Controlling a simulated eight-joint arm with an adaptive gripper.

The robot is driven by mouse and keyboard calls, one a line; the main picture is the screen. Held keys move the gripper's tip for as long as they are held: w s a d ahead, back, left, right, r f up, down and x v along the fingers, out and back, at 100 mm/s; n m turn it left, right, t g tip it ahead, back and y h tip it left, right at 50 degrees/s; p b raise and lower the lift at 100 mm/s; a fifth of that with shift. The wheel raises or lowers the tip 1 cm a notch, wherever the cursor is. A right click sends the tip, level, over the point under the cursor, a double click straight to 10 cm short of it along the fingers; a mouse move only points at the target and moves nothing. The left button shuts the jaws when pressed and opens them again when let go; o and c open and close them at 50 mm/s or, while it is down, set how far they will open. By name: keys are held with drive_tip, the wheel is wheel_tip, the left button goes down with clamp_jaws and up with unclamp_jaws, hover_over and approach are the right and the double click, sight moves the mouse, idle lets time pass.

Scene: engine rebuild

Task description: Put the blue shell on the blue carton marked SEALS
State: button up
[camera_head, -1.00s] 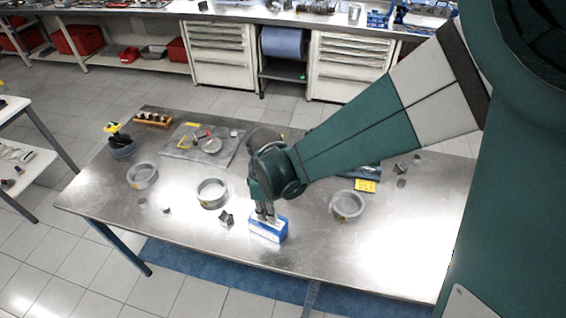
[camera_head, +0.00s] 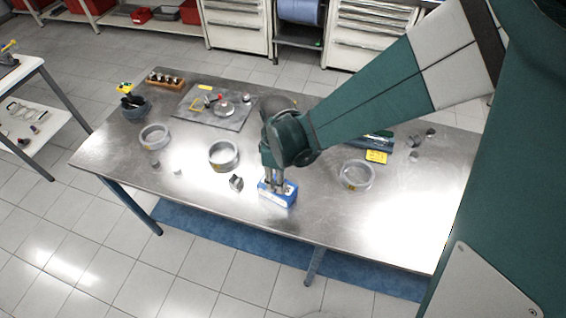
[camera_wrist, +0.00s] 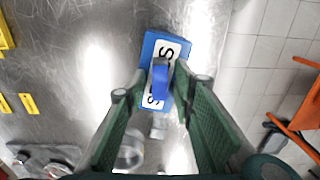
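The blue carton (camera_head: 285,199) with a white label lies near the front edge of the metal table. In the wrist view the carton (camera_wrist: 180,40) shows part of its lettering, an S at each end, with the middle hidden. The small blue shell (camera_wrist: 160,82) stands over the label, apparently resting on the carton. My gripper (camera_wrist: 161,85) points down over the carton, a finger on each side of the shell, with visible gaps, so it looks open. In the head view my gripper (camera_head: 275,188) hides the shell.
A dark metal part (camera_head: 236,183) lies just left of the carton. Grey rings (camera_head: 224,155) and (camera_head: 357,175) stand on either side. A grey mat (camera_head: 215,108) with small parts lies farther back. The table front right is clear.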

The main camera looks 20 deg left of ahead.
drive_tip(key=shift+r, duration=0.2)
wheel_tip(320, 180, up, 12)
drive_tip(key=shift+w, duration=0.2)
idle(0.8)
idle(0.6)
drive_tip(key=shift+d, duration=0.1)
drive_tip(key=w+d+r+m+t, duration=0.1)
drive_tip(key=d+r+m, duration=0.2)
drive_tip(key=d, duration=0.3)
drive_tip(key=d+r+m+t+y, duration=0.1)
drive_tip(key=d+r+m, duration=0.15)
drive_tip(key=d, duration=0.45)
drive_tip(key=w+d+r+m+t, duration=0.1)
drive_tip(key=d+r+m, duration=0.25)
drive_tip(key=d, duration=0.25)
drive_tip(key=s+d+r+m+t, duration=0.1)
drive_tip(key=s+d+m, duration=0.1)
drive_tip(key=d, duration=0.4)
drive_tip(key=s+d+r+m+t, duration=0.1)
drive_tip(key=s+d+m+t, duration=0.1)
drive_tip(key=d+m, duration=0.2)
drive_tip(key=s+d+r+m+t+h, duration=0.1)
drive_tip(key=s+d+r+m, duration=0.1)
drive_tip(key=d, duration=0.8)
drive_tip(key=shift+s+d+m+t, duration=0.2)
drive_tip(key=shift+s+m+t, duration=0.1)
drive_tip(key=shift+m, duration=0.2)
